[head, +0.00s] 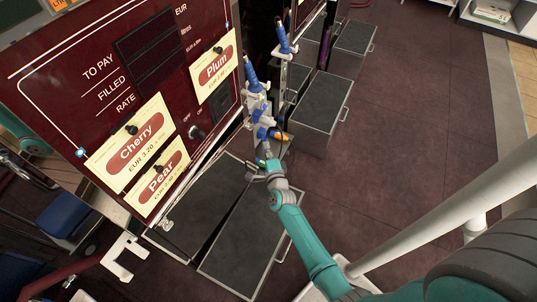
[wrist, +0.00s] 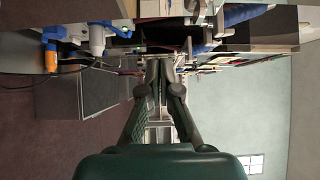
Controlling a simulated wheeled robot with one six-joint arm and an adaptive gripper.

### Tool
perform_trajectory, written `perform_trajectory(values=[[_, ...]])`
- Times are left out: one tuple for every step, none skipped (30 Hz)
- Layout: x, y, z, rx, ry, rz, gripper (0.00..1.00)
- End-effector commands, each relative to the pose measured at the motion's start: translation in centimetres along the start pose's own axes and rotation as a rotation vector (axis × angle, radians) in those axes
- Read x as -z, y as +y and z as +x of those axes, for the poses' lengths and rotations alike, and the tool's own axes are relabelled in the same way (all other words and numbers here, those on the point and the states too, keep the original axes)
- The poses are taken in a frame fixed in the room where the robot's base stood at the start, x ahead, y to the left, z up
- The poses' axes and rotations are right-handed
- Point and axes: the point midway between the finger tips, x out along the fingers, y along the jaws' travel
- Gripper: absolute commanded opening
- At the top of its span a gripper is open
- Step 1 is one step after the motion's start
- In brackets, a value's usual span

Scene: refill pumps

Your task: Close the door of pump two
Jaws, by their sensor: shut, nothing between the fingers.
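A dark red pump (head: 70,70) with Cherry, Pear and Plum signs fills the left of the head view. I cannot read a pump number on it. Below its front are a dark panel (head: 185,215) and, beside it, a dark-topped, grey-edged box shape (head: 245,240) with a handle; which of these is a door, I cannot tell. My gripper (head: 261,166) is beside the pump's right edge, below the blue and white nozzles (head: 262,110). In the wrist view my gripper's fingers (wrist: 160,68) are together and empty, pointing toward a cluttered dark gap whose details are too small to tell.
More dark-topped boxes with handles (head: 322,102) stand farther back along the pump row. Nozzles and a cable (wrist: 75,65) are close on the left in the wrist view. Dark red floor (head: 420,120) is open on the right. A white shelf (head: 490,15) stands far right.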

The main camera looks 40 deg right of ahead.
Motion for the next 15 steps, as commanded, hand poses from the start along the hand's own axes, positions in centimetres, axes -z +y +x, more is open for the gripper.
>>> perform_trajectory(values=[[0.0, -0.1, 1.0, 0.001, 0.001, 0.001, 0.0], [0.0, -0.1, 1.6, 0.001, 0.001, 0.001, 0.0], [0.0, -0.1, 2.3, 0.001, 0.001, 0.0, 0.0], [0.0, -0.1, 2.8, 0.0, 0.001, -0.001, 0.0], [0.0, -0.1, 3.3, 0.001, 0.001, 0.0, 0.0], [0.0, 0.0, 3.9, 0.0, 0.0, 0.0, 0.0], [0.0, -0.1, 4.4, 0.001, 0.0, -0.001, 0.0], [-0.4, -0.1, 4.7, 0.0, -0.002, 0.0, 0.0], [-0.9, 0.0, 5.1, 0.0, -0.003, 0.001, 0.0], [-1.2, -0.1, 5.4, 0.001, -0.002, 0.002, 0.0], [-1.6, -0.1, 5.7, 0.001, -0.002, 0.001, 0.0], [-1.9, 0.0, 6.0, 0.0, -0.002, 0.001, 0.0], [-2.1, 0.0, 6.2, 0.0, -0.002, 0.001, 0.0], [-2.2, 0.0, 6.4, 0.0, -0.002, 0.0, 0.0], [-2.4, 0.0, 6.6, 0.0, -0.002, -0.001, 0.0]])
